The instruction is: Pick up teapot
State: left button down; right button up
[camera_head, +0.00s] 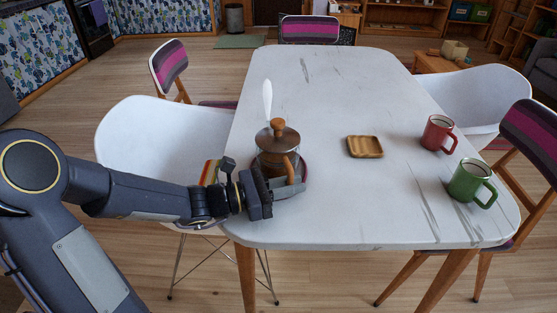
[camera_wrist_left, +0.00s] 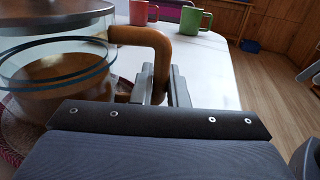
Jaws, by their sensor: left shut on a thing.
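The teapot (camera_head: 277,140) is a glass pot with a metal lid, a wooden knob and a brown wooden handle. It stands upright on a dark red round mat (camera_head: 305,168) at the left side of the white table. In the left wrist view the glass body (camera_wrist_left: 55,75) is at the left, with brown contents. My left gripper (camera_head: 290,180) is at the handle on the near side. In the wrist view its fingers (camera_wrist_left: 165,85) are at the handle's lower part, shut on it. The exact finger contact is partly hidden. My right gripper is not in view.
A small wooden tray (camera_head: 365,147), a red mug (camera_head: 438,133) and a green mug (camera_head: 471,182) stand to the right on the white table (camera_head: 340,210). A white upright object (camera_head: 267,100) is behind the teapot. Chairs surround the table. The table's far half is clear.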

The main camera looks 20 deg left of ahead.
pick_arm(q)
jog(key=shift+r, duration=0.25)
dwell(0.4)
jog(key=shift+r+p, duration=0.5)
jog(key=shift+r, duration=0.3)
jog(key=s+d+r+p, duration=0.4)
jog(key=s+r+p, duration=0.1)
jog(key=s+r, duration=0.6)
jog(key=shift+s+d, duration=0.15)
jog(key=shift+s, duration=0.95)
